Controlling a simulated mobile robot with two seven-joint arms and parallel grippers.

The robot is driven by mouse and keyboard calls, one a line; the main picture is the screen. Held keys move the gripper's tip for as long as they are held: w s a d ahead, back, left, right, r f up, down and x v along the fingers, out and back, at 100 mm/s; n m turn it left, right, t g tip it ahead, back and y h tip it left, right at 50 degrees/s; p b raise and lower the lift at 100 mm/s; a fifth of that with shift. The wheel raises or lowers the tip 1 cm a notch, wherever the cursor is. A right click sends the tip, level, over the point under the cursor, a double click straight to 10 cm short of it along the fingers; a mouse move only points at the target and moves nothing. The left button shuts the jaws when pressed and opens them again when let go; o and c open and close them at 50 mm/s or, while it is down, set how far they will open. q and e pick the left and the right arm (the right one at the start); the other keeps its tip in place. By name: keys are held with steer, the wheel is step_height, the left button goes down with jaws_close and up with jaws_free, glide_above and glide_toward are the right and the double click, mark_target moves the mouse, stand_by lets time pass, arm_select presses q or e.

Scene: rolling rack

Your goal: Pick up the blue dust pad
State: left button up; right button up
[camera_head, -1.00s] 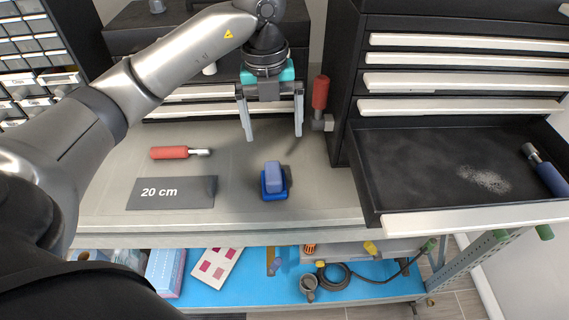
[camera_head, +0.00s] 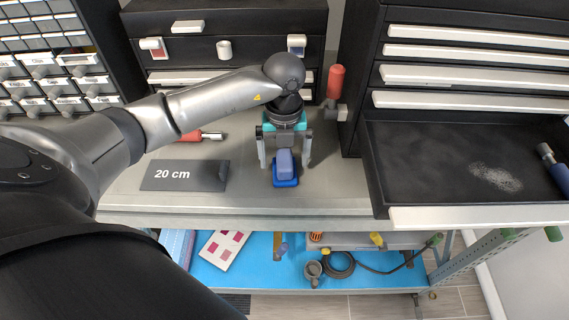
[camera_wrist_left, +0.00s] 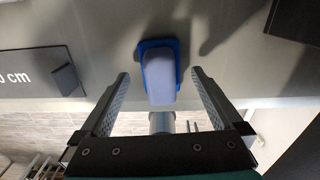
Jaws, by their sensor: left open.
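The blue dust pad (camera_head: 286,169) sits on the grey worktop, with a dark blue base and a lighter blue-grey grip on top. My left gripper (camera_head: 285,163) is open and low over the worktop, with its two fingers to the left and right of the pad. In the left wrist view the pad (camera_wrist_left: 160,75) shows centrally ahead of the gap between the open fingers (camera_wrist_left: 160,75). I see no contact between fingers and pad. My right gripper is not in view.
A dark plate marked 20 cm (camera_head: 184,175) lies left of the pad. A red-handled tool (camera_head: 190,136) is partly behind my arm. An open black drawer (camera_head: 440,150) with white powder and a blue-handled tool (camera_head: 553,168) juts out at right. A red-handled tool (camera_head: 335,82) stands by the cabinet.

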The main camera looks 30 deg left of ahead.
mark_target(285, 158)
arm_select(q)
steer(key=shift+f, duration=1.25)
steer(key=c, duration=1.5)
steer(key=shift+o, duration=0.2)
steer(key=shift+r, duration=0.1)
step_height(285, 158, up, 20)
steer(key=shift+p, duration=0.35)
steer(key=o, duration=0.9)
steer(key=c, duration=0.7)
steer(key=shift+o, duration=0.2)
steer(key=shift+d, duration=0.1)
